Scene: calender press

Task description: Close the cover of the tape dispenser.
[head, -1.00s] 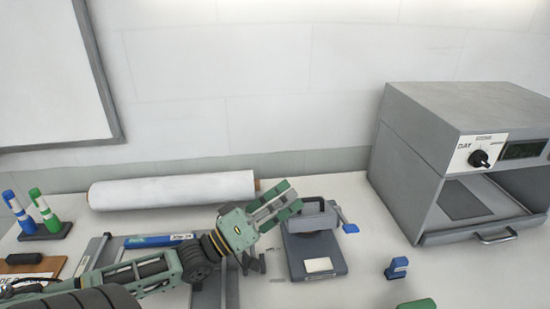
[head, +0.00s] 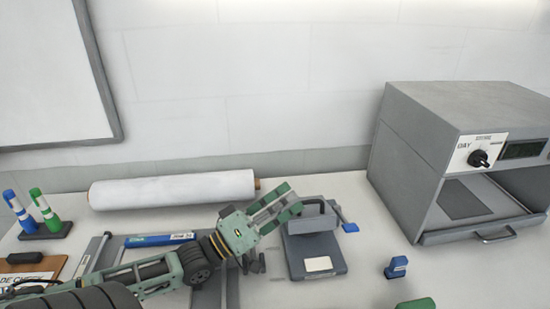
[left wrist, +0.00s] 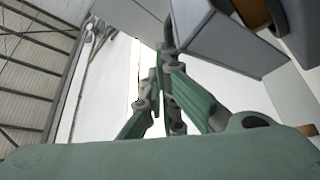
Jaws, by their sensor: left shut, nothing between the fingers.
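The tape dispenser appears to be the grey desk device (head: 318,262) right of centre in the head view, with a flat base and a pale label. A raised grey upper part (head: 308,222) stands over its back, with a blue lever at its right. My left gripper (head: 288,203) is shut and empty at the left of this raised part; I cannot tell whether it touches. In the left wrist view the green fingers (left wrist: 162,75) are close together, and a grey boxy part (left wrist: 225,42) is very near at upper right. My right gripper is not in view.
A white roll (head: 172,189) lies at the back against the wall. A large grey machine (head: 412,160) stands at the right. A small blue item (head: 396,267) and a green one (head: 416,303) are at front right. Markers in a holder (head: 46,229) stand at far left.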

